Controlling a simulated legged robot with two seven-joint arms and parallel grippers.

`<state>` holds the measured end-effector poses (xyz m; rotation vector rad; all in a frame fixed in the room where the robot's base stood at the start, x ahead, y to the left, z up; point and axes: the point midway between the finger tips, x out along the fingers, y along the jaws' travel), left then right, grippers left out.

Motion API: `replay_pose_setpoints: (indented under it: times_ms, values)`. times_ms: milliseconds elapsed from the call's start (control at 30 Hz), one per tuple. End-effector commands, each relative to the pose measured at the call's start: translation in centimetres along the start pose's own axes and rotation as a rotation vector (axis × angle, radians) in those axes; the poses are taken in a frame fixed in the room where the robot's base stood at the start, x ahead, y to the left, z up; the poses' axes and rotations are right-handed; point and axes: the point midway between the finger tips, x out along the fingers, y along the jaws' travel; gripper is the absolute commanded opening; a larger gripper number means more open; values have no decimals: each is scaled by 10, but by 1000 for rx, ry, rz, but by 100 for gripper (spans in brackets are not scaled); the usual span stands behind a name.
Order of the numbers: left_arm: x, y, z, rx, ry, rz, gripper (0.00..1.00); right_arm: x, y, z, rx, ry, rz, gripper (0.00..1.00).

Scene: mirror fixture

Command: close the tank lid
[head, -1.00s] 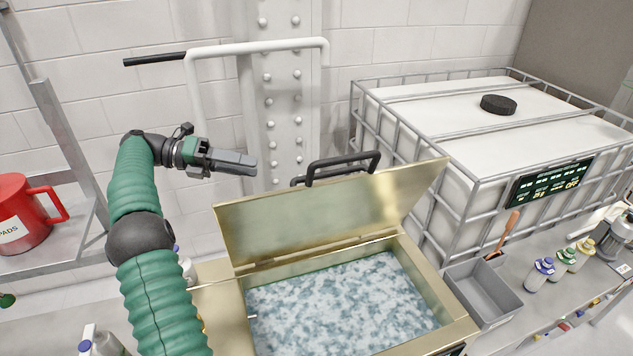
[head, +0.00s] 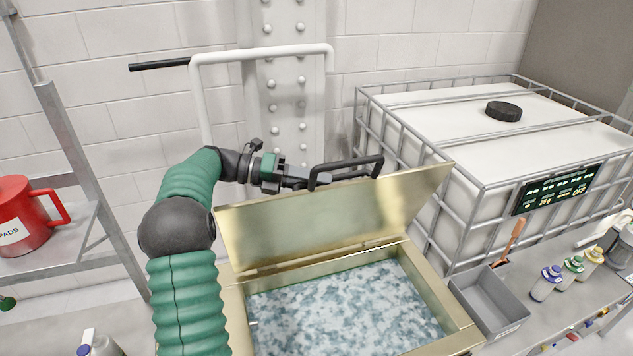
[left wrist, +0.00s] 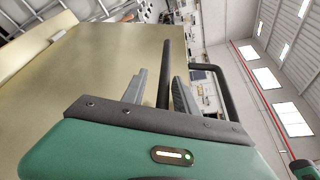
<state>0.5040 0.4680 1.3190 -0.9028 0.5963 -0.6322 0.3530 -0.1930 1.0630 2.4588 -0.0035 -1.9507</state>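The brass-coloured tank (head: 440,290) stands in the lower middle of the head view, with mottled blue-white liquid inside. Its lid (head: 330,220) stands raised, tilted back on the hinge at the rear edge. A black bar handle (head: 350,168) sticks up behind the lid's upper edge. My left gripper (head: 306,182) is at the left end of this handle, behind the lid edge. In the left wrist view, the two grey fingers (left wrist: 160,95) are apart. A dark bar of the handle (left wrist: 165,60) appears between them; I cannot tell if they touch it. My right gripper is out of view.
A white caged container (head: 450,150) stands to the right of the tank. A grey bin (head: 490,303) and several bottles (head: 546,282) are on the right bench. A white pipe frame (head: 265,52) stands behind my arm. A red jug (head: 22,215) sits on the left shelf.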

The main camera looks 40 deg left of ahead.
Motion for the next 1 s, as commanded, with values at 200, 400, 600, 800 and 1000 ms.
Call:
replay_pose_setpoints:
  times_ms: [200, 400, 600, 800, 1000]
  values:
    - [0, -1, 0, 1, 0, 0, 6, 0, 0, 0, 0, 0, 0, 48]
    - [0, 1, 0, 0, 1, 0, 0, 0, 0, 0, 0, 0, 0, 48]
    - [0, 2, 0, -1, 1, 1, 0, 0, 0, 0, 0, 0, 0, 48]
    - [-1, 2, 0, -1, 1, 1, 0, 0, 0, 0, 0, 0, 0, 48]
    - [-1, 2, 0, -2, 1, 2, 0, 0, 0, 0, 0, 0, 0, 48]
